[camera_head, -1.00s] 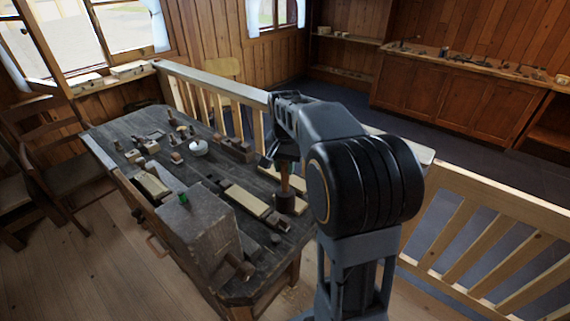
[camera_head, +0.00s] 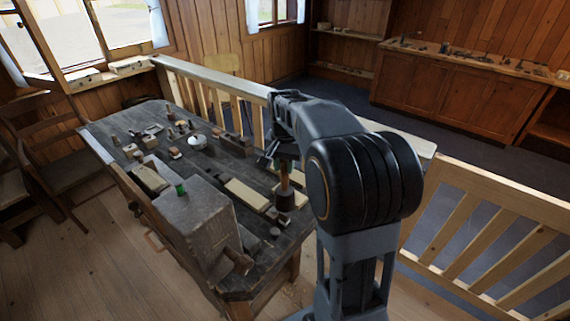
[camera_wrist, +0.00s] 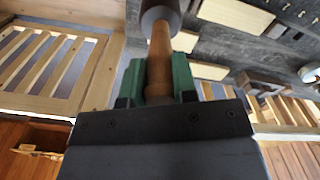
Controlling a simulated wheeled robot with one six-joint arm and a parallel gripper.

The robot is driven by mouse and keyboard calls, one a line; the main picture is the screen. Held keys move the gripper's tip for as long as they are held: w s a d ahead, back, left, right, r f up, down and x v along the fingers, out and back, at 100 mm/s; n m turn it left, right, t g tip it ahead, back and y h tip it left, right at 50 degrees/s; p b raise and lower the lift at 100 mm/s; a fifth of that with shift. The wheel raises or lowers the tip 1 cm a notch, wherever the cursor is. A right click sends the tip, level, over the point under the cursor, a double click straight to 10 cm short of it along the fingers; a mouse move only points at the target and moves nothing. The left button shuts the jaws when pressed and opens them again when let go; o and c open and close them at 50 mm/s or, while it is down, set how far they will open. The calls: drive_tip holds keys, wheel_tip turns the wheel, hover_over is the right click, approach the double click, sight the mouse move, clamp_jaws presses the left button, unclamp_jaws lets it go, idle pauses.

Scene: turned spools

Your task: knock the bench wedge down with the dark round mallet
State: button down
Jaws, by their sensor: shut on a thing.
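My gripper (camera_head: 284,162) is shut on the wooden handle (camera_wrist: 160,46) of the mallet. The dark round mallet head (camera_head: 284,200) hangs below it, over the right part of the bench; in the wrist view the head (camera_wrist: 158,13) is at the top edge. I cannot tell whether the head touches the bench top. A small green piece (camera_head: 181,189), likely the bench wedge, stands upright on the big grey wooden block (camera_head: 196,215) at the bench's near side. It is to the left of the mallet and apart from it. Its lower end is hidden.
The dark bench (camera_head: 232,286) carries several pale wood pieces (camera_head: 246,194), a round white item (camera_head: 197,141) and small turned parts. A wooden railing (camera_head: 215,80) runs behind the bench. A chair (camera_head: 60,160) stands to its left. Bare floor (camera_head: 80,265) lies in front.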

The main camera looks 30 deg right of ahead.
drive_tip(key=shift+s+a+f+b, duration=0.1)
drive_tip(key=shift+s+f+b, duration=0.05)
drive_tip(key=shift+f+b, duration=1.4)
drive_tip(key=shift+f+p, duration=0.25)
drive_tip(key=shift+p, duration=0.1)
wheel_tip(320, 180, up, 3)
drive_tip(key=p, duration=0.3)
drive_tip(key=shift+r, duration=0.15)
drive_tip(key=shift+f, duration=0.2)
drive_tip(key=shift+f+b, duration=1.45)
drive_tip(key=shift+f, duration=0.45)
